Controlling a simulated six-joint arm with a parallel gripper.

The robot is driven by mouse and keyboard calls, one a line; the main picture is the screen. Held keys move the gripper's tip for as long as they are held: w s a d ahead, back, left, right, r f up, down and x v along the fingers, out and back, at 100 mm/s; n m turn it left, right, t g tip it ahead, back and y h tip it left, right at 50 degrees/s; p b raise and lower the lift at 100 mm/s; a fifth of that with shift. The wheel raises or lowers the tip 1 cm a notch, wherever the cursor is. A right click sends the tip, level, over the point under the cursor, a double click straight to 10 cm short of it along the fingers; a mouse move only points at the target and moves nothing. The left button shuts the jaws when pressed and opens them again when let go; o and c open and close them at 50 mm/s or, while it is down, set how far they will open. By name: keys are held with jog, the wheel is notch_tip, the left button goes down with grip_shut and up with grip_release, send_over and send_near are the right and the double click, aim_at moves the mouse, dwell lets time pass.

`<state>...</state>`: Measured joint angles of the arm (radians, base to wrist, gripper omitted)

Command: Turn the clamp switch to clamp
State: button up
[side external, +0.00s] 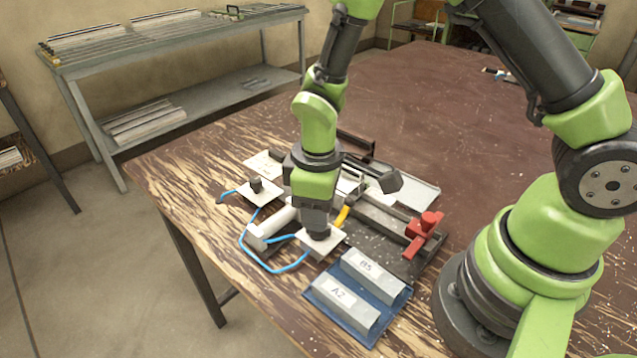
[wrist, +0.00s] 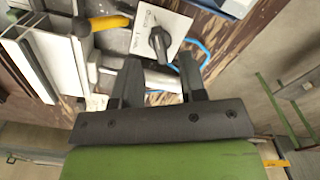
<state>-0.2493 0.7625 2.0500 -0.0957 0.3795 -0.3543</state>
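A white switch plate (side external: 334,243) with a black knob lies near the table's left edge in the side view, directly below my gripper (side external: 318,229), which covers most of the knob. In the wrist view the plate (wrist: 178,22) carries small lettering too blurred to read. Its black knob (wrist: 159,41) shows between and just beyond the tips of my gripper (wrist: 159,62). A second white plate (side external: 268,197) with a black knob (side external: 256,184) lies farther back.
A blue tray (side external: 362,341) holds grey blocks labelled A2 (side external: 342,303) and B5 (side external: 374,275) just in front. A red clamp piece (side external: 425,229) stands on the dark fixture at right. Blue tubing (side external: 271,269) loops by a white cylinder (side external: 272,227). A yellow handle (wrist: 110,23) is near.

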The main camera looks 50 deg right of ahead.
notch_tip(320, 180, up, 7)
jog(key=shift+f, duration=0.15)
jog(key=s+d+r+m+t+y, duration=0.1)
jog(key=s+d+r+m+t, duration=0.1)
jog(key=s+r+m, duration=0.3)
jog(key=s+d+r+m+t+y, duration=0.1)
jog(key=s+r+m+t, duration=0.3)
jog(key=s+r, duration=0.4)
notch_tip(320, 180, up, 4)
jog(key=shift+d+r+m+t, duration=0.2)
jog(key=shift+d+m+t, duration=0.2)
jog(key=shift+d+t, duration=0.25)
jog(key=shift+s, duration=0.1)
